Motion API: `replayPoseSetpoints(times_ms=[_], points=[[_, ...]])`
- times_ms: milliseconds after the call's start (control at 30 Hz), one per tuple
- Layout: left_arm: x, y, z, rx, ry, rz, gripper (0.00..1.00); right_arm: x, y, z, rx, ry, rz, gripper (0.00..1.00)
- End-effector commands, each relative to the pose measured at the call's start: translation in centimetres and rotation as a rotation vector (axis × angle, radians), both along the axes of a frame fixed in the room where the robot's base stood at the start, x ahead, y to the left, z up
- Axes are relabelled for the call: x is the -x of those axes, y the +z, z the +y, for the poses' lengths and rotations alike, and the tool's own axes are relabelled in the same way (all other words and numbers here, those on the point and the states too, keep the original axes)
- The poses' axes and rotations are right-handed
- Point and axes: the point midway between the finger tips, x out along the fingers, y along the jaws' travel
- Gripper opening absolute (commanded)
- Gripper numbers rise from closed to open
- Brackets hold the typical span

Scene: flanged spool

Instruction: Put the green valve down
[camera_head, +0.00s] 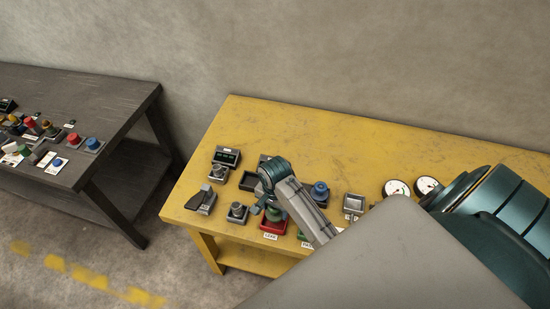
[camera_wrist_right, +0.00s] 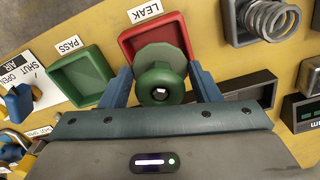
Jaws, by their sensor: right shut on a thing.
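The green valve (camera_wrist_right: 160,86) shows in the right wrist view as a round green knob with a paler green disc behind it. My right gripper (camera_wrist_right: 163,88) is shut on it, one blue finger on each side. The valve is in front of the red tray labelled LEAK (camera_wrist_right: 127,47) and covers much of its inside. In the head view the valve (camera_head: 275,215) is low at the red tray (camera_head: 272,228); I cannot tell whether it touches the tray floor. The green tray labelled PASS (camera_wrist_right: 84,76) beside it looks empty. My left gripper is not in view.
The yellow table (camera_head: 330,150) also holds a dark open tray (camera_head: 248,181), a blue-topped part (camera_head: 320,190), two white gauges (camera_head: 396,188) and several small grey fixtures close around. A dark table (camera_head: 100,95) with coloured parts stands at left. The yellow table's back is clear.

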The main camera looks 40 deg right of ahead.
Motion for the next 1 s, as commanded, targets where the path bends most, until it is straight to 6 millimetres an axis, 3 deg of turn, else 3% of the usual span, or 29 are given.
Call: replayPoseSetpoints(times_ms=[33,200,667,700,767,1000], points=[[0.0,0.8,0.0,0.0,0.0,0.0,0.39,0.1,-0.3,0.0,-0.001,-0.001,0.004,0.21],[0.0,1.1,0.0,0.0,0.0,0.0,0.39,0.0,-1.8,0.0,0.0,0.0,0.0,0.21],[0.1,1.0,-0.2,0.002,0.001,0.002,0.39,0.0,-2.5,0.0,-0.001,0.0,-0.002,0.21],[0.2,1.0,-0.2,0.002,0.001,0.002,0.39,0.1,-2.5,0.0,0.0,0.0,-0.001,0.64],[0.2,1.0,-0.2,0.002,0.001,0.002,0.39,0.1,-2.5,0.0,0.0,0.0,-0.001,0.76],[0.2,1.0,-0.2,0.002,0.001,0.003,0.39,0.1,-2.5,0.0,0.0,0.0,-0.001,0.79]])
